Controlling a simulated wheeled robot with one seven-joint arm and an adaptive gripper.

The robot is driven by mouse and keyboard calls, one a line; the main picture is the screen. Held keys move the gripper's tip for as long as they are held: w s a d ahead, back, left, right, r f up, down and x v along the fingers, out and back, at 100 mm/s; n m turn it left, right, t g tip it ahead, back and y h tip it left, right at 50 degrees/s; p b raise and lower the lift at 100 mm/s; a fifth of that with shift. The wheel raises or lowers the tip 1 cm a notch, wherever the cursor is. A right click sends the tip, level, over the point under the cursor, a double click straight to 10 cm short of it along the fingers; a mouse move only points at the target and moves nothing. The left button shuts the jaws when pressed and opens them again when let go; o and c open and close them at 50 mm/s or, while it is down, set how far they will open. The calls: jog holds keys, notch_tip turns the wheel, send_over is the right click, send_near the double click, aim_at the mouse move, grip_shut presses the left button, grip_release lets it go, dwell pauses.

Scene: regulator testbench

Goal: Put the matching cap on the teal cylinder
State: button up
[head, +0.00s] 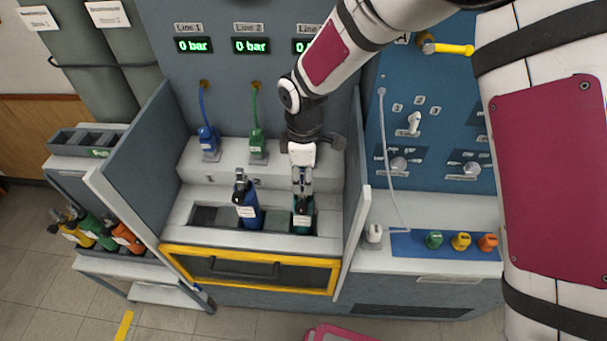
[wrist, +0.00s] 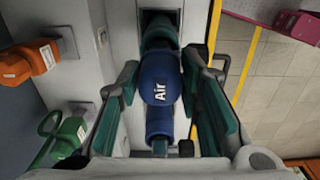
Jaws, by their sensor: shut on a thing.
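The teal cylinder (head: 305,226) stands in the rack trough, below my gripper (head: 302,192). It also shows in the wrist view (wrist: 157,35), with its lower part in the dark slot. My gripper (wrist: 160,80) is shut on a blue cap (wrist: 160,75) marked "Air". The cap has a rounded body and a narrower stem. It overlaps the top of the teal cylinder in the wrist view. I cannot tell whether it is seated or just above. The fingers hide most of the cap in the head view.
A blue cylinder (head: 249,212) stands left in the trough. Green (head: 434,239), yellow (head: 461,241) and orange (head: 487,242) caps sit on a blue mat (head: 407,245). Side panels flank the rack. Orange (wrist: 30,62) and green (wrist: 72,133) connectors are close by in the wrist view.

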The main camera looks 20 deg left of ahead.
jog(key=shift+f, duration=0.35)
jog(key=o, duration=1.2)
notch_tip(320, 180, up, 12)
jog(key=shift+r, duration=0.1)
